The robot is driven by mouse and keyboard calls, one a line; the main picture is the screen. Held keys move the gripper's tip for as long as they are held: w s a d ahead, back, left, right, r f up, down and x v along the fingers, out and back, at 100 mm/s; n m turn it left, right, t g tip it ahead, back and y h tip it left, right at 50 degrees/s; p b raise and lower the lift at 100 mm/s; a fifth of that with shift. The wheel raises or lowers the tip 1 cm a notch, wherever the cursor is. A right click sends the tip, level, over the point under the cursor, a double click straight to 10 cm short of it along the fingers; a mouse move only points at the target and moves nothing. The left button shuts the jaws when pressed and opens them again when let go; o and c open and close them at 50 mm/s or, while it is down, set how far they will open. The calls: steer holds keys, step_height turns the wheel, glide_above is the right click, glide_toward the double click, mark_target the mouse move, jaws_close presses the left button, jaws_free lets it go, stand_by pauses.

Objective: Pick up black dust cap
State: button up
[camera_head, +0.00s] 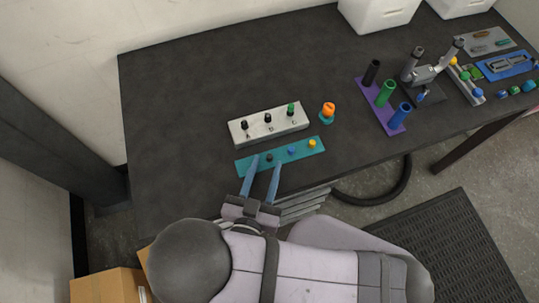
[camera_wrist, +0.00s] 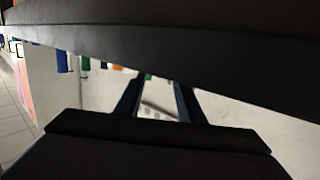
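A small black cap (camera_head: 269,158) sits at the left end of the teal strip (camera_head: 246,167). A blue cap (camera_head: 291,151) and a yellow cap (camera_head: 312,143) sit farther right on the same strip. My gripper (camera_head: 265,163) is open, with its two blue fingers apart and their tips at the strip's left front, on either side of the black cap in the picture. I cannot tell the height of the tips above it. In the wrist view my gripper (camera_wrist: 160,82) shows spread dark fingers with nothing clearly between them; the black cap cannot be made out there.
Behind the strip stands a white block (camera_head: 262,127) with two black-topped posts and one green-topped post. An orange knob (camera_head: 328,109) stands at its right. A purple rack (camera_head: 372,107) with upright tubes and a grey device (camera_head: 424,73) are farther right. The table's left is clear.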

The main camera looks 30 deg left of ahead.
mark_target(269, 159)
steer(key=shift+p+x, duration=0.5)
steer(key=shift+x, duration=1.7)
jaws_close()
